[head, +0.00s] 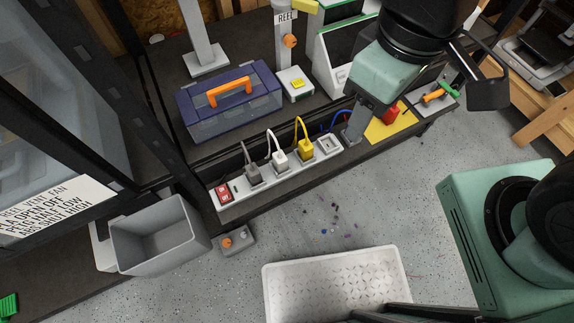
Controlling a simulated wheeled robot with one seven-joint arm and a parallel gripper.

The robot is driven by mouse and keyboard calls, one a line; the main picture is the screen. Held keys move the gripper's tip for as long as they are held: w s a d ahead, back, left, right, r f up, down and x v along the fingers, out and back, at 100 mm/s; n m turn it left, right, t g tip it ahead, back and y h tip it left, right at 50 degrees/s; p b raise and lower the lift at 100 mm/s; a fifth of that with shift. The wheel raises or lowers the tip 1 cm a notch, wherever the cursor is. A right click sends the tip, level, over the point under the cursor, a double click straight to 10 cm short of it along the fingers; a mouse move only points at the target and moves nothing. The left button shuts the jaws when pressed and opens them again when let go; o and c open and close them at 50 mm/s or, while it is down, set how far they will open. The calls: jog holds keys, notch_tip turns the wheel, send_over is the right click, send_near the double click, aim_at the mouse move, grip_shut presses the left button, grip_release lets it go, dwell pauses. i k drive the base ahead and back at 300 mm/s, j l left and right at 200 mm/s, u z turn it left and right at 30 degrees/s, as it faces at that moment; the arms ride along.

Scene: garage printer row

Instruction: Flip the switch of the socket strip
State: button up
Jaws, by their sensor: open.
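The socket strip (270,183) is pale grey and lies along the front edge of the dark bench, slanting up to the right. Its red switch (224,193) is at the left end, uncovered; I cannot tell its position for sure. A grey plug (253,174), a white plug (280,160) and a yellow plug (306,147) sit in it, and the rightmost socket (328,144) is empty. My gripper (355,125) is open, just right of the strip's right end and far from the switch. One grey finger shows; the rest is largely hidden by my arm.
A blue toolbox (230,102) with an orange handle stands behind the strip, beside a small box with a yellow button (296,84). A grey bin (160,238) and a control box (235,241) are below left. A white tray (335,283) lies in front. Plug cables rise behind the strip.

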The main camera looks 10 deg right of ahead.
aim_at(222, 191)
jog(key=l+u, duration=0.1)
jog(key=u, duration=0.35)
jog(key=k+u, duration=0.1)
jog(key=u, duration=0.35)
jog(key=k+l+u, duration=0.1)
jog(key=u, duration=0.35)
jog(key=k+u, duration=0.1)
jog(key=u, duration=0.35)
